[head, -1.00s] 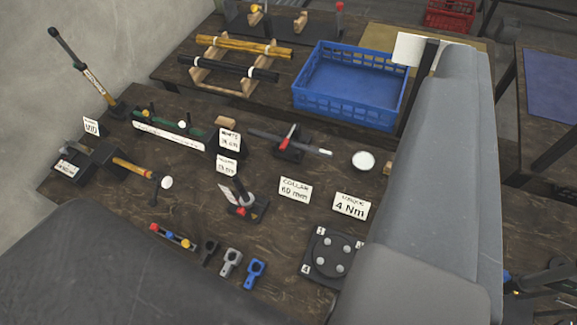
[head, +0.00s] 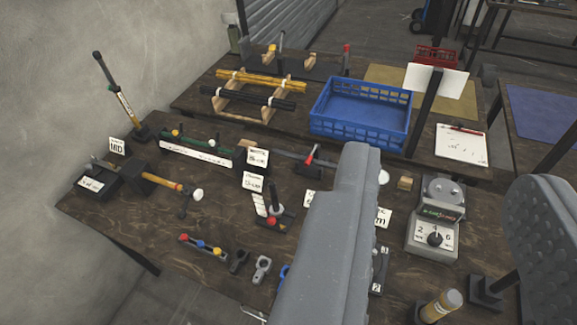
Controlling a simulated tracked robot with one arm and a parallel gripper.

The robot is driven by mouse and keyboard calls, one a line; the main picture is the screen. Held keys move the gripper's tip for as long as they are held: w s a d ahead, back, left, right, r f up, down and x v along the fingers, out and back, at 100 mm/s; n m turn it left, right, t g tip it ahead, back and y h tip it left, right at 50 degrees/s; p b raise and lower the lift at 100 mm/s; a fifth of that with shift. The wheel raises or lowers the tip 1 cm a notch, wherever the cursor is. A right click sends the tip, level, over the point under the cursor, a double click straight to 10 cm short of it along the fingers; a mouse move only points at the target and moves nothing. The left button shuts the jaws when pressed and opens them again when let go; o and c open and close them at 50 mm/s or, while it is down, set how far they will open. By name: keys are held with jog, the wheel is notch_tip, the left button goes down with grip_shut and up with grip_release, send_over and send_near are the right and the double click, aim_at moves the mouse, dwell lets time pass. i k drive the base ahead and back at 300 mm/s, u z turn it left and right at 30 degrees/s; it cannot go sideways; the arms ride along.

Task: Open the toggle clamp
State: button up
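A small clamp with a red handle (head: 311,155) stands on the dark wooden bench in the middle, and I take it for the toggle clamp. A grey bar runs to it from the left. Its lower right part is hidden behind a large grey finger of mine. My gripper (head: 452,170) shows as two big grey fingers, one in the middle and one at the right edge with a bumpy pad. A wide gap lies between them and nothing is held there. The gripper appears well in front of the clamp, not visibly touching it.
Nearby stand a black upright lever on a red-marked base (head: 274,212), a green rail (head: 195,148), a tall lever (head: 120,95) and a grey dial device (head: 435,225). A blue crate (head: 360,125) stands behind. Several small tools lie in front.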

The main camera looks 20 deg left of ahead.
aim_at(308, 162)
jog(key=u, duration=0.3)
jog(key=i, duration=1)
jog(key=u, duration=0.35)
jog(key=k, duration=0.95)
jog(key=z, duration=0.3)
jog(key=i, duration=0.95)
jog(key=u, duration=0.05)
